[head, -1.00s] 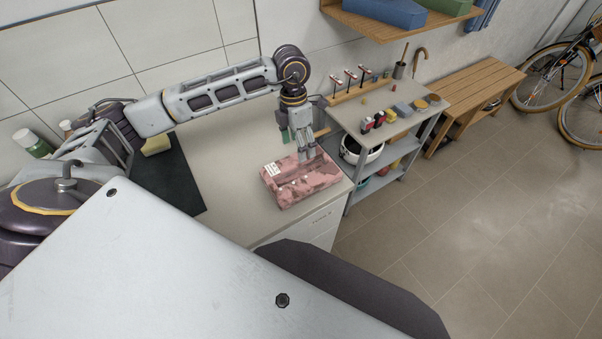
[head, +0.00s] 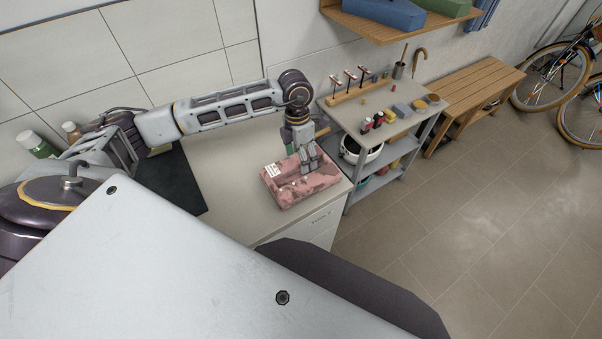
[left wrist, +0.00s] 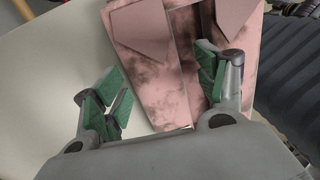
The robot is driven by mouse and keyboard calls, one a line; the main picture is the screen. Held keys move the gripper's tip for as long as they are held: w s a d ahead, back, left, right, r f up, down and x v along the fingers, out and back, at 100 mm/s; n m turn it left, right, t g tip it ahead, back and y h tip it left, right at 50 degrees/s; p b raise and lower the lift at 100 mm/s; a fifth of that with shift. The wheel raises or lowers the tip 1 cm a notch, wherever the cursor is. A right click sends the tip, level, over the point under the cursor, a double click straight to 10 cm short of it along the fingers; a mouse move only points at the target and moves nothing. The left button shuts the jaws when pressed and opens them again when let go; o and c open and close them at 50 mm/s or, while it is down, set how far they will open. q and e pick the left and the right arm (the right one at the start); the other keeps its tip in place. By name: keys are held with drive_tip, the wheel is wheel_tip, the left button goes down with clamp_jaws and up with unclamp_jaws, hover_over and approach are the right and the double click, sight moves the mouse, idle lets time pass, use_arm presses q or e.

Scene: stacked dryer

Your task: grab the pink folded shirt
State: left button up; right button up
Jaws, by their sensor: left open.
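The pink folded shirt (head: 298,184) lies flat near the right front corner of the counter, with a white label at its upper left. It also fills the upper middle of the left wrist view (left wrist: 155,75), showing dark blotches. My left gripper (head: 311,168) hangs above the shirt's right part. In the left wrist view the gripper (left wrist: 160,92) is open with green pads. Its right finger is over the shirt, and its left finger is over bare counter beside the shirt's edge. Whether the fingers touch the cloth cannot be told. My right gripper is out of view.
The pale counter (head: 235,163) is clear to the left of the shirt, with a dark mat (head: 180,183) further left. A shelf cart (head: 388,122) with tools and small items stands close to the right, then a wooden bench (head: 475,92). Open floor lies right.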

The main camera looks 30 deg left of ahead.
use_arm(q)
drive_tip(key=shift+f, duration=0.4)
drive_tip(key=shift+c, duration=1)
drive_tip(key=shift+d, duration=0.1)
drive_tip(key=c, duration=1)
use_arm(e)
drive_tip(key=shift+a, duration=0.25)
